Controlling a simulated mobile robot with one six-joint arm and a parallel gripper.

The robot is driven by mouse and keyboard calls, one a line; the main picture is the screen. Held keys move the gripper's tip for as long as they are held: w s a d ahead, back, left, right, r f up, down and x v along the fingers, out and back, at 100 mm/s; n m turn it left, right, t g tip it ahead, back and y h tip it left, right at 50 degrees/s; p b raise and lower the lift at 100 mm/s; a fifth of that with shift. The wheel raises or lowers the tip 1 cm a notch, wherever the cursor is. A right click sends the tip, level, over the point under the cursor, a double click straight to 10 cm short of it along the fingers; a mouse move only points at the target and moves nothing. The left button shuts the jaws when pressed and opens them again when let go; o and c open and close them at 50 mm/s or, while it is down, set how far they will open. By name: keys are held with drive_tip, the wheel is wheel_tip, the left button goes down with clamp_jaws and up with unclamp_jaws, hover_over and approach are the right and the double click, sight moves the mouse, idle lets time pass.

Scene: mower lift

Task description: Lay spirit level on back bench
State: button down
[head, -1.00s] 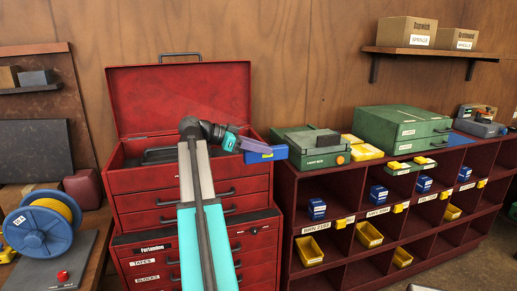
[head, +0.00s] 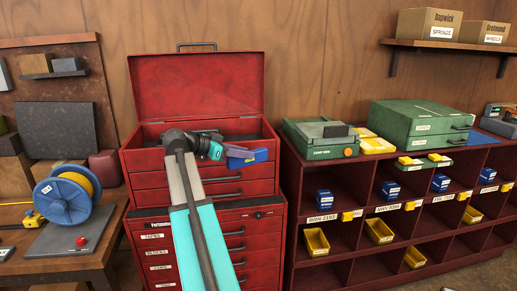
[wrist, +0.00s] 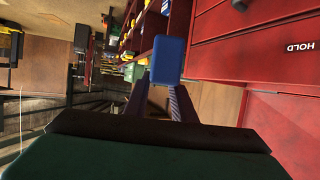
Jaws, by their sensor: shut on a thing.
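My gripper (head: 236,155) is shut on a blue block-like piece (head: 250,157), which I take to be the spirit level. It is held in the air in front of the red tool chest's upper drawers. In the wrist view the blue end (wrist: 169,60) shows between the two fingertips (wrist: 160,98); its length is foreshortened there, and the rest is hidden. A wooden bench (head: 82,256) stands at the left in the head view; I cannot tell whether it is the back bench.
The red tool chest (head: 165,185) has its lid open. A blue cable reel (head: 62,205) stands on the wooden bench. A red pigeonhole shelf (head: 345,175) with a green case (head: 420,123) on top is at right. A wall shelf (head: 440,45) holds cartons.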

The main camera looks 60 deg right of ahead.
drive_tip(key=w+a+f+n+t+b, duration=0.1)
drive_tip(key=w+a+f+n+t, duration=0.35)
drive_tip(key=w+a, duration=0.45)
drive_tip(key=w+a+f+n+t, duration=0.4)
drive_tip(key=w+a+f+t, duration=0.1)
drive_tip(key=w+a, duration=0.5)
drive_tip(key=w+a+f+n+t+b, duration=0.1)
drive_tip(key=w+a+f+n+t, duration=0.4)
drive_tip(key=w+a, duration=0.4)
drive_tip(key=w+a+r+n+t+y, duration=0.1)
drive_tip(key=w+a+n+t+y, duration=0.1)
drive_tip(key=a, duration=0.6)
drive_tip(key=w+a+r+n+t+y, duration=0.2)
drive_tip(key=w+a+n+y, duration=0.2)
drive_tip(key=a, duration=0.3)
drive_tip(key=w+a+r+n+t+y, duration=0.1)
drive_tip(key=w+a+n+y, duration=0.3)
drive_tip(key=a, duration=0.4)
drive_tip(key=shift+a+r+t+y, duration=0.2)
drive_tip(key=shift+a+t+y, duration=0.15)
drive_tip(key=shift+t+y, duration=0.25)
drive_tip(key=shift+w+n, duration=0.15)
drive_tip(key=shift+n, duration=0.1)
